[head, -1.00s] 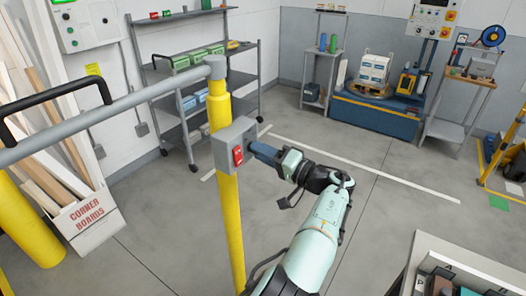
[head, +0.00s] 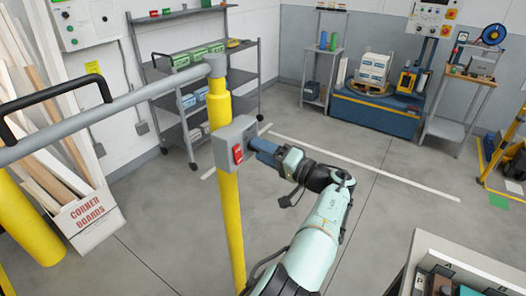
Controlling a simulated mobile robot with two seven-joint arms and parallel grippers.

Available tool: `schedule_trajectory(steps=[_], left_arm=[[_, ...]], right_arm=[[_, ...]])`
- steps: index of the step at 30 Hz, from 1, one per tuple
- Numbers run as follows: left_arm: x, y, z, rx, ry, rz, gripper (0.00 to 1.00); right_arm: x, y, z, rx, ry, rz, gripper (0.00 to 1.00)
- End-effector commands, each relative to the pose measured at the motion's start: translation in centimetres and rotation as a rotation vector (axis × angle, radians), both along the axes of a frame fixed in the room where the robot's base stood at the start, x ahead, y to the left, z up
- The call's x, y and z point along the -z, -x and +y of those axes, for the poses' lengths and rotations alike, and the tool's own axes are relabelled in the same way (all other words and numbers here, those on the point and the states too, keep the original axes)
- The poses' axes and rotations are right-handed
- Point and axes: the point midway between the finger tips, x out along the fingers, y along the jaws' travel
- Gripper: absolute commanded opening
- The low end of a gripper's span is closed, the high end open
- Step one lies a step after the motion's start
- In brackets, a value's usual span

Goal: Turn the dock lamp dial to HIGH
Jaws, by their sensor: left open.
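A grey box (head: 222,150) with a red switch (head: 238,153) on its face is fixed to a yellow post (head: 230,220). My left gripper (head: 258,147) reaches in from the lower right, with its blue fingers at the right side of this box. The fingers are open, but the gap between them is hidden. I cannot tell whether they touch the box. No lamp dial or HIGH mark can be made out; the side of the box by the fingers is hidden. My right gripper is out of view.
A grey rail (head: 120,108) with a black handle (head: 55,103) runs left from the post. A wall control box (head: 84,22) is at upper left. A shelf rack (head: 250,75) stands behind. A grey-topped unit (head: 465,262) is at lower right.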

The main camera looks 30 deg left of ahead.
Motion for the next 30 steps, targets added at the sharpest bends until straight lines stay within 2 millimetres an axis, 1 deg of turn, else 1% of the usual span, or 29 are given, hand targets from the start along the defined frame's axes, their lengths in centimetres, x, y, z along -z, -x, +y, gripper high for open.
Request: schedule_trajectory(steps=[5,12,15,18,23,30], left_arm=[[0.3,0.2,-2.7,0.005,0.0,0.001,0.56],[0.6,0.8,-8.2,0.005,0.0,0.001,0.56],[0.7,1.0,-10.1,0.004,-0.002,0.0,0.56],[0.7,1.1,-11.6,0.002,0.0,0.0,0.56],[0.8,1.3,-12.9,0.002,0.0,0.001,0.56],[0.9,1.4,-13.1,0.001,0.0,0.001,0.56]], right_arm=[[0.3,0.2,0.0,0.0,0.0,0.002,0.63],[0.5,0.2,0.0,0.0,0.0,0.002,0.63],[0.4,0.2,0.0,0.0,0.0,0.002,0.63],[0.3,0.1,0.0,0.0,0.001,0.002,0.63],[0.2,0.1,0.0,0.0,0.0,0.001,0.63],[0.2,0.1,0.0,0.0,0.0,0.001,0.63]])
